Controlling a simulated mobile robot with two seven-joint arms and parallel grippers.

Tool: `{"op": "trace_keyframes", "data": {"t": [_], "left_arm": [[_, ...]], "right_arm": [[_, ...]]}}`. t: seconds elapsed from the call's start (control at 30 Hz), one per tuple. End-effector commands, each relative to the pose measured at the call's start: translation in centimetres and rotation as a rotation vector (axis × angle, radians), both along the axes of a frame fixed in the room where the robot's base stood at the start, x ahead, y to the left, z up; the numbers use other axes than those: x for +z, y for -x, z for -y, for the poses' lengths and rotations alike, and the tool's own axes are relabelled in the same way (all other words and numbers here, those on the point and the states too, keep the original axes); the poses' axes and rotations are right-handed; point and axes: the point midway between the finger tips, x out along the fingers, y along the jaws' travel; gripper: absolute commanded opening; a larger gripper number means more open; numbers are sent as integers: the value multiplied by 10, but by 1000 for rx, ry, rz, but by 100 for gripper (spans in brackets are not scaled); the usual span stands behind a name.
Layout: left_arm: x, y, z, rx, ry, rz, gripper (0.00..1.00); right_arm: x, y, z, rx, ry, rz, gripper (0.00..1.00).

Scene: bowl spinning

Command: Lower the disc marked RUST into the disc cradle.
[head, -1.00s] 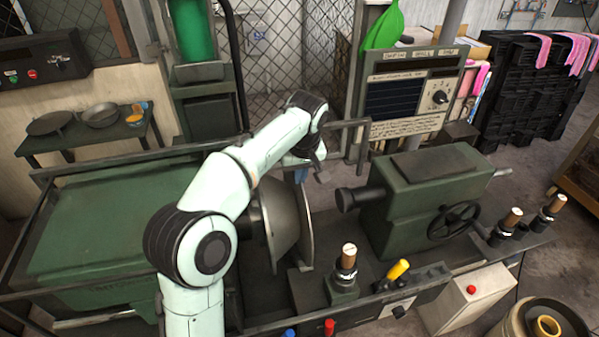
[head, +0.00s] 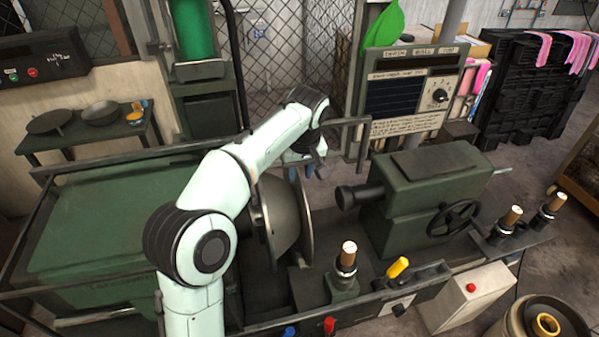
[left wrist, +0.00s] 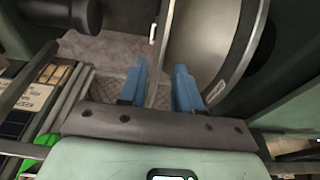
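A large thin grey metal disc (head: 305,222) stands upright on edge at the middle of the machine in the head view. A grey cone-shaped form sits close on its left side. No RUST marking is legible. My left gripper (head: 305,170) is at the top of the disc, its blue fingers pointing down. In the left wrist view, the fingers (left wrist: 162,88) are apart, with the disc's thin edge seeming to run between them; its pale face (left wrist: 195,38) shows beyond. I cannot tell whether either finger touches it. My right gripper is out of view. I cannot pick out the disc cradle for certain.
The green tailstock (head: 425,205) with its dark spindle faces the disc from the right. A wooden-handled tool (head: 347,258) and a yellow-handled lever (head: 398,267) stand in front. A dark rail (head: 345,128) runs behind the gripper. A side table (head: 75,138) holds pans.

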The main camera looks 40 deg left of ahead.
Motion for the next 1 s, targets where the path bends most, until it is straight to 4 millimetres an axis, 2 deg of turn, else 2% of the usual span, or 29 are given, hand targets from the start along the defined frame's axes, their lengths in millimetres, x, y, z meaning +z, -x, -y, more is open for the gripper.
{"op": "trace_keyframes", "data": {"t": [0.03,0.3,0.5,0.7,1.0], "left_arm": [[13,0,2,-1,0,8,33],[75,9,14,-1,1,12,33],[107,14,20,-1,0,11,33],[118,18,22,0,-1,6,33],[118,18,23,0,0,4,33]], "right_arm": [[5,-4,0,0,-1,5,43],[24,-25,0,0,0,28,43],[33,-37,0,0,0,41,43],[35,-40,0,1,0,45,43],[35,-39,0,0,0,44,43]]}}
